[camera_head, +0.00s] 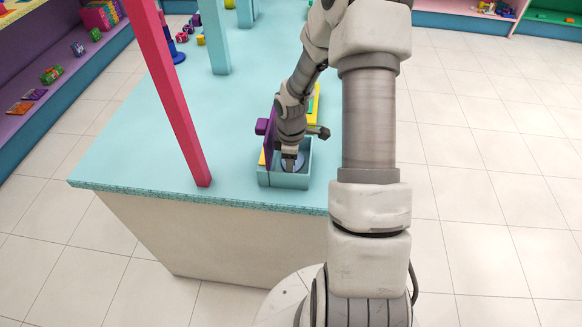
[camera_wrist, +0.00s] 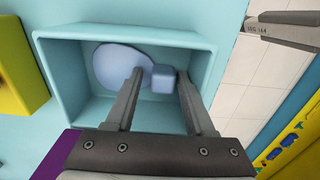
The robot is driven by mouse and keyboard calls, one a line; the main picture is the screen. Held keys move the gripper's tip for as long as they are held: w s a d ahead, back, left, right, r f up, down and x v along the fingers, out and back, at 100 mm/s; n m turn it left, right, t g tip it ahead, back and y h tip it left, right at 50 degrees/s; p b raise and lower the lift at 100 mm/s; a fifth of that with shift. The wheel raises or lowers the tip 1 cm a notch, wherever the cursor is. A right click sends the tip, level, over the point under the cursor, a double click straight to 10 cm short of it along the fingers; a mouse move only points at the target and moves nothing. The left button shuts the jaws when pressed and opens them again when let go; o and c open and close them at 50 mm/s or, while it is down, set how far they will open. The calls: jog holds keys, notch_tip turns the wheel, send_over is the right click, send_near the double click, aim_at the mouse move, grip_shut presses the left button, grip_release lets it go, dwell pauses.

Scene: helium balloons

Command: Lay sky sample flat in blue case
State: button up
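The blue case (camera_wrist: 72,86) is an open, light blue box on the counter; it also shows in the head view (camera_head: 285,182). The sky sample (camera_wrist: 118,66) is a pale blue rounded disc with a small block (camera_wrist: 163,80) at its right end. It lies inside the case and looks flat on the floor. My gripper (camera_wrist: 160,75) reaches down into the case from above. Its two fingers stand apart on either side of the block, with gaps visible. In the head view my gripper (camera_head: 290,165) hides part of the sample.
A purple panel (camera_head: 268,146) stands close beside the case. A yellow container (camera_wrist: 18,80) lies to the left in the wrist view. A pink post (camera_head: 172,100) rises from the counter. The teal counter (camera_head: 130,165) is clear left of the case.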

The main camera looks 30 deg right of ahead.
jog(key=shift+s+a+f, duration=0.1)
jog(key=shift+s+a, duration=0.05)
jog(key=shift+s, duration=0.1)
notch_tip(320, 180, up, 18)
jog(key=shift+w+f+p, duration=0.15)
jog(key=shift+f+p, duration=0.05)
jog(key=shift+p, duration=0.25)
dwell(0.4)
